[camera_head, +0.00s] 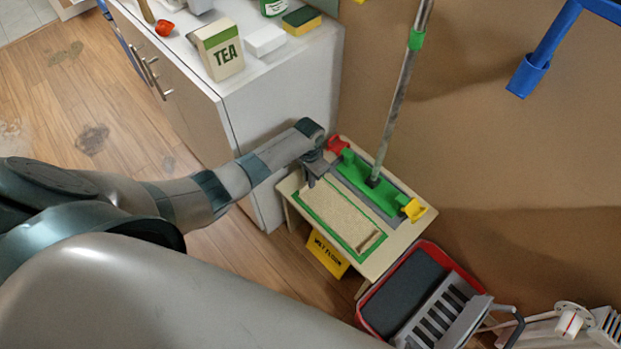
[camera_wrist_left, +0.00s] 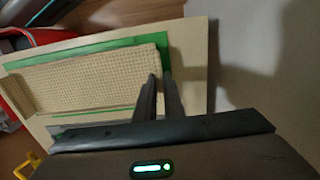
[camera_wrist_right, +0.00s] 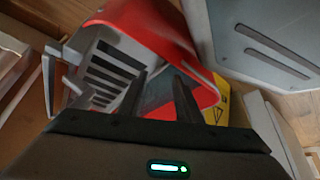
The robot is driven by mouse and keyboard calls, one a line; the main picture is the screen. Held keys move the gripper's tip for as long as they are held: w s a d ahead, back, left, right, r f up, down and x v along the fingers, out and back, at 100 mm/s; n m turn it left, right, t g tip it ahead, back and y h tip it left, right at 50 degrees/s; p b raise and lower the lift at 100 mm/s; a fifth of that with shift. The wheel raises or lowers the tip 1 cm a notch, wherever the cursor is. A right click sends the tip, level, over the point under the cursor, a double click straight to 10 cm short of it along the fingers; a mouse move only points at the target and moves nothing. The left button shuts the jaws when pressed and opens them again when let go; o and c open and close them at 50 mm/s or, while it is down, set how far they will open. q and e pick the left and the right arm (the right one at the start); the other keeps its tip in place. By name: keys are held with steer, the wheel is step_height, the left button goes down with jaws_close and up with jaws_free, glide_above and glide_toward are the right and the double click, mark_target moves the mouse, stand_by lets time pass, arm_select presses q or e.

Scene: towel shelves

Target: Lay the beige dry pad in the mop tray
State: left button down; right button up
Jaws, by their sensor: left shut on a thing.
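The beige dry pad (camera_head: 340,212) lies flat inside a green-edged rectangle (camera_head: 309,222) on a small pale wooden stand. I cannot tell whether this green edge is the mop tray's rim. My left gripper (camera_head: 314,174) is at the pad's far-left end, shut on its edge. In the left wrist view the fingers (camera_wrist_left: 160,97) meet the end of the woven pad (camera_wrist_left: 90,82), inside the green border (camera_wrist_left: 165,57). My right gripper (camera_wrist_right: 160,97) is open and empty, above the mop bucket in the right wrist view. It is hidden in the head view.
A mop with a green head (camera_head: 368,182) stands upright beside the pad, between red (camera_head: 337,144) and yellow (camera_head: 414,210) clips. A red bucket (camera_head: 447,252) with a grey wringer (camera_head: 445,315) is right of the stand. A yellow wet-floor sign (camera_head: 327,255) and white cabinet (camera_head: 285,95) are close by.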

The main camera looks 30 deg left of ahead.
arm_select(q)
steer(key=shift+f, duration=0.2)
arm_select(e)
steer(key=shift+f, duration=0.1)
arm_select(q)
steer(key=c, duration=1.8)
jaws_free()
arm_select(e)
steer(key=shift+s+d, duration=0.1)
